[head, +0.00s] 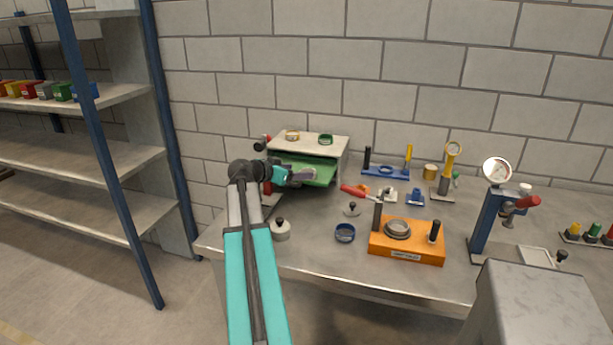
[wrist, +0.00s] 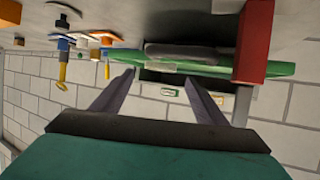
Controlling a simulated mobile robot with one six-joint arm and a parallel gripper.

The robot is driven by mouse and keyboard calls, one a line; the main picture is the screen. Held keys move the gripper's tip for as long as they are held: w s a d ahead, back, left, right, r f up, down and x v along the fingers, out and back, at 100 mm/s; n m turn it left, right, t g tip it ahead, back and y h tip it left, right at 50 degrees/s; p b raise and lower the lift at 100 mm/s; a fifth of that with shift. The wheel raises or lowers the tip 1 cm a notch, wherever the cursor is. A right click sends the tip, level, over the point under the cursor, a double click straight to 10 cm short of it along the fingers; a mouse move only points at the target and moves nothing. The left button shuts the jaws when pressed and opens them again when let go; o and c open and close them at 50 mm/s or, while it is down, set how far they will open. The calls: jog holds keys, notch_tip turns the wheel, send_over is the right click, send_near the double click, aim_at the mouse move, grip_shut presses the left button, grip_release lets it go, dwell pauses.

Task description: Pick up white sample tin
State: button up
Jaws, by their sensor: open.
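I cannot clearly pick out a tin that is plainly white. A pale grey-white pot with a black knob (head: 281,232) stands at the table's front left. My gripper (head: 303,176) is at the tray's front left. In the wrist view my gripper (wrist: 160,78) is open, with nothing between its fingers.
A red block (wrist: 253,45) stands close beside my gripper in the wrist view. A blue stand (head: 487,222) is farther right. The table's front left has some free room.

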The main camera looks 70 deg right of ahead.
jog(key=shift+d, duration=0.1)
jog(key=shift+p+x, duration=1)
jog(key=shift+x, duration=1.55)
jog(key=shift+f, duration=0.15)
jog(key=shift+c, duration=0.5)
jog(key=c, duration=1)
